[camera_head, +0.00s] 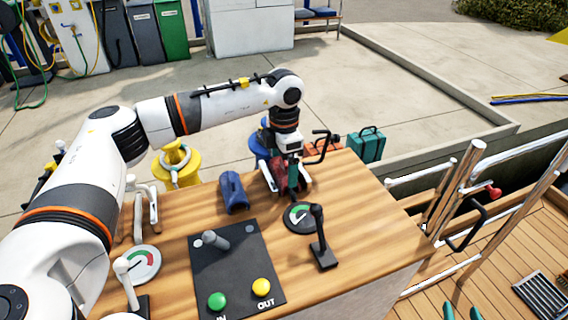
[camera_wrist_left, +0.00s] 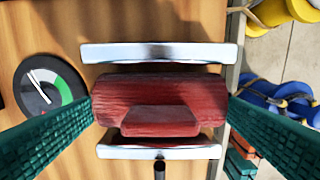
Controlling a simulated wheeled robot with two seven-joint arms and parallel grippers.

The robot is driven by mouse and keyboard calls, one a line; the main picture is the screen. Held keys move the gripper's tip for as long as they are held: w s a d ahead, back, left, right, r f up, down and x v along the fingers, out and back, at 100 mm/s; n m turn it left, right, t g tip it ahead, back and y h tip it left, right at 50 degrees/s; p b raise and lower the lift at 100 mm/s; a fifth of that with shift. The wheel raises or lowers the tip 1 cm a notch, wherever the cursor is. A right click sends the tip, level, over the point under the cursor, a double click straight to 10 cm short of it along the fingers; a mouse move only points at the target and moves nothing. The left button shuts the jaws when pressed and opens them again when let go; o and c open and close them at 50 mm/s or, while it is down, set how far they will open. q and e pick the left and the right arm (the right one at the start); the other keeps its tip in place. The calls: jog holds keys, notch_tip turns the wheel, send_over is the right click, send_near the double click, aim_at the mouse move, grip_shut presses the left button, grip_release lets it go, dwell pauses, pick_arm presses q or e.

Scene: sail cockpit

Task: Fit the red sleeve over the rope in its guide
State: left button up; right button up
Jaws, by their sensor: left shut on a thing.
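The red sleeve (camera_wrist_left: 160,92) is held between the green fingers of my left gripper (camera_wrist_left: 160,105), one finger at each end. It lies between two silver bars (camera_wrist_left: 158,53) that appear to be the guide, lengthwise along them. In the head view the left gripper (camera_head: 292,182) points down at the table's far edge, with the red sleeve (camera_head: 278,170) partly hidden behind it. I cannot tell whether the sleeve touches the rope; no rope shows clearly. My right gripper (camera_head: 462,312) shows only its two green fingertips at the bottom edge, apart and empty.
A blue sleeve-like piece (camera_head: 233,192) lies left of the gripper on the wooden table (camera_head: 365,220). A dial (camera_head: 300,217), a black lever (camera_head: 321,240) and a button panel (camera_head: 238,270) stand nearer. Metal rails (camera_head: 455,190) rise at right.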

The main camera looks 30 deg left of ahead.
jog(key=shift+r, duration=0.1)
pick_arm(q)
jog(key=o, duration=0.8)
pick_arm(e)
jog(key=shift+w+r, duration=0.1)
pick_arm(q)
jog(key=shift+r, duration=0.25)
notch_tip(320, 180, up, 12)
jog(key=p, duration=0.3)
jog(key=shift+f, duration=0.15)
pick_arm(e)
jog(key=s+d+f+g+h, duration=0.2)
jog(key=s+d+f+g, duration=0.1)
jog(key=s+f+g, duration=0.4)
jog(key=shift+s+d+f+g, duration=0.4)
jog(key=shift+s+f, duration=0.15)
jog(key=shift+s, duration=0.65)
